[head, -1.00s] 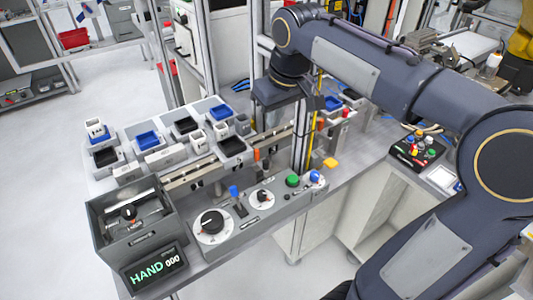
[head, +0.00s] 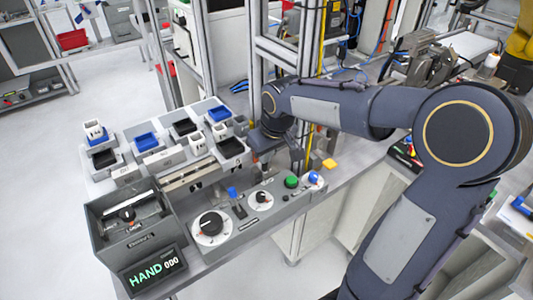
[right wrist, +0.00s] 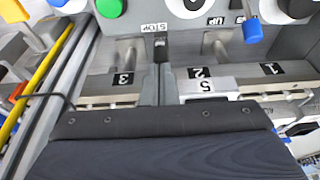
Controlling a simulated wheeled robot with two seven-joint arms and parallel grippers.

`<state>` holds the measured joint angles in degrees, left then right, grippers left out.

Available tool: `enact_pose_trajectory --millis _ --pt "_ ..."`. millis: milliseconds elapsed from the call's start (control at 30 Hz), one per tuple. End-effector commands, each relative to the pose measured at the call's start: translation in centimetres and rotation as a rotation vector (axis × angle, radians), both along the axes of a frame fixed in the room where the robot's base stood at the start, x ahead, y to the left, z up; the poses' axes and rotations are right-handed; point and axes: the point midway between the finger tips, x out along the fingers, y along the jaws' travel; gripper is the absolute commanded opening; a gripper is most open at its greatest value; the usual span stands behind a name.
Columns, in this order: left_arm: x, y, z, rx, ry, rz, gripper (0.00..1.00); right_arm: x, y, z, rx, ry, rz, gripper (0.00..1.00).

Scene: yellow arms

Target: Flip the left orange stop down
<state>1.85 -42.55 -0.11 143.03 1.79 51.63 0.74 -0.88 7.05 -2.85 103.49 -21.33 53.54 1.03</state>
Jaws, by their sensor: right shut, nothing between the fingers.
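No orange stop can be made out clearly now; the rail area behind the control panel, where they stood, is covered by my right arm's wrist in the head view. My right gripper (right wrist: 160,50) is shut and empty in the right wrist view. Grey posts stand on either side of the fingers. In the head view the right gripper (head: 264,172) points down behind the control panel (head: 228,238); its tips are hard to see. My left gripper is not in view.
A blue lever (head: 233,192) and a green button (head: 291,182) are on the panel near the gripper. A grey bin (head: 107,247) with a HAND display (head: 153,270) stands at left. Trays of parts lie behind.

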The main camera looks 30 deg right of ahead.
Motion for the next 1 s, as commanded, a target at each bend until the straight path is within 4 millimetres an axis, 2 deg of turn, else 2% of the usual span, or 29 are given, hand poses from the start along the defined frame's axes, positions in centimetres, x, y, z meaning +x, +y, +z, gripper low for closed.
enact_pose_trajectory --millis 233,400,467,833,1000 --pt "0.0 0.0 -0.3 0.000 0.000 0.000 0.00 0.0 0.0 -0.4 0.000 0.001 0.000 0.00" --pt "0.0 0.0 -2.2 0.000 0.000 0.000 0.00 -0.1 0.0 -2.7 0.000 0.003 0.000 0.00" --pt "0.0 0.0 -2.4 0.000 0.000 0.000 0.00 0.0 0.0 -3.1 0.000 0.002 0.000 0.00" --pt "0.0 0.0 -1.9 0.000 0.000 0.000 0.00 -0.1 0.0 -2.8 0.001 0.009 -0.001 0.00" --pt "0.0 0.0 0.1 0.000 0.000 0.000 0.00 0.2 0.0 -0.4 0.000 0.004 0.000 0.00"
